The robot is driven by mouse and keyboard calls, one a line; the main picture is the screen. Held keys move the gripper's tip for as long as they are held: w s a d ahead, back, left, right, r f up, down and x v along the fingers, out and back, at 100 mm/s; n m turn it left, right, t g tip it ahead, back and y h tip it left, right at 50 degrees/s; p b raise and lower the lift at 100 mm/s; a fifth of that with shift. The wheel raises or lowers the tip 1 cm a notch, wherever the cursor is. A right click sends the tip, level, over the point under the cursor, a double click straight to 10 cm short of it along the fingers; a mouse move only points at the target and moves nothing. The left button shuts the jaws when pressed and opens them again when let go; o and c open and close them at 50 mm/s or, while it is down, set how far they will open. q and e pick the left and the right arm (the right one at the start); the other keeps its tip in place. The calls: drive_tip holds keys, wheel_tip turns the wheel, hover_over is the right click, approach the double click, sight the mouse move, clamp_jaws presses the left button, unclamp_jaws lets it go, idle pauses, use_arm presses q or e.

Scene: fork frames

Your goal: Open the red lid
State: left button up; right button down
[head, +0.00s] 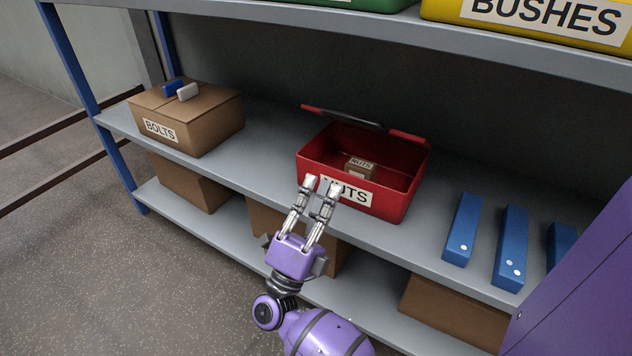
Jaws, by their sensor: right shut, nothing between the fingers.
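The red box (382,203) labelled NUTS stands on the middle shelf with its top open. Its red lid (408,138) is raised at the back edge and shows nearly edge-on, with a dark grey strip along its middle. My left gripper is out of view.
A cardboard box (205,122) labelled BOLTS stands left on the shelf (262,150), with small blue and white items on top. Above, an upper shelf (300,18) holds a yellow BUSHES box (450,10). Shelf between BOLTS and NUTS is clear.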

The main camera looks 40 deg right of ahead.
sight(349, 121)
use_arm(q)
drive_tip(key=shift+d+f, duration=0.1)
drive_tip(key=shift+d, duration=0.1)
use_arm(e)
drive_tip(key=x, duration=1.1)
drive_tip(key=shift+w+d+r, duration=0.1)
drive_tip(key=shift+d+r, duration=0.05)
drive_tip(key=shift+r, duration=0.05)
